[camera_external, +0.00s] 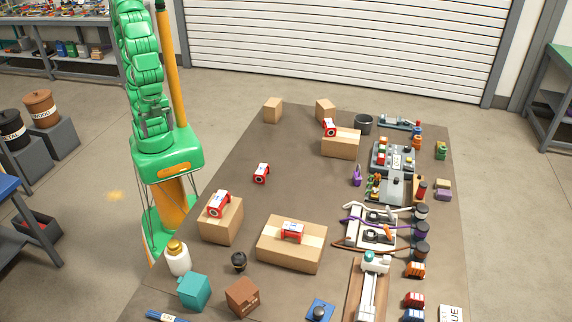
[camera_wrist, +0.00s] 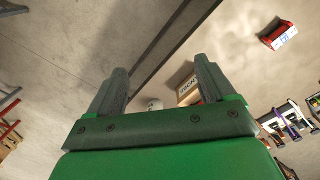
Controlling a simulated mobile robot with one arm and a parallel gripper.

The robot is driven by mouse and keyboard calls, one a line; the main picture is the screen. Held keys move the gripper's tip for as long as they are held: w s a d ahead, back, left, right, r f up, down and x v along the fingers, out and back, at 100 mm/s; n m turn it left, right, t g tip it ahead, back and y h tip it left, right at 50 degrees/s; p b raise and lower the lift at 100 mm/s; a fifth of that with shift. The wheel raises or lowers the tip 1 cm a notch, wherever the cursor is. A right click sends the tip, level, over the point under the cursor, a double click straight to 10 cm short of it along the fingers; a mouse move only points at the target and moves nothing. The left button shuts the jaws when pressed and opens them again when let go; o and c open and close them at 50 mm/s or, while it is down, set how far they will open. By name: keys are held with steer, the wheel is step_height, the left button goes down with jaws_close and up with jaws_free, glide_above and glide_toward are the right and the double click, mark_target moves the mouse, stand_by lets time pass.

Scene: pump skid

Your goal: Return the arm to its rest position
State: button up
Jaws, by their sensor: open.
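My green arm (camera_external: 145,75) stands nearly upright at the left of the brown table in the external view, and its upper end runs out of the top of the picture. My gripper does not show there. In the wrist view my gripper (camera_wrist: 160,70) has two grey fingers spread wide apart. Nothing is held between them. The floor and the table edge show beyond the fingers, well away from them.
The brown table (camera_external: 290,190) holds cardboard boxes (camera_external: 292,258), red-and-white devices (camera_external: 261,173), a teal block (camera_external: 194,291) and a white bottle (camera_external: 178,258) near my base. Pump parts and cables crowd its right side. Barrels (camera_external: 41,110) stand left. The rear floor is clear.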

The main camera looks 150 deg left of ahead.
steer(key=s+f+g, duration=0.1)
steer(key=s+f, duration=0.3)
steer(key=s, duration=0.9)
steer(key=shift+s+m, duration=0.4)
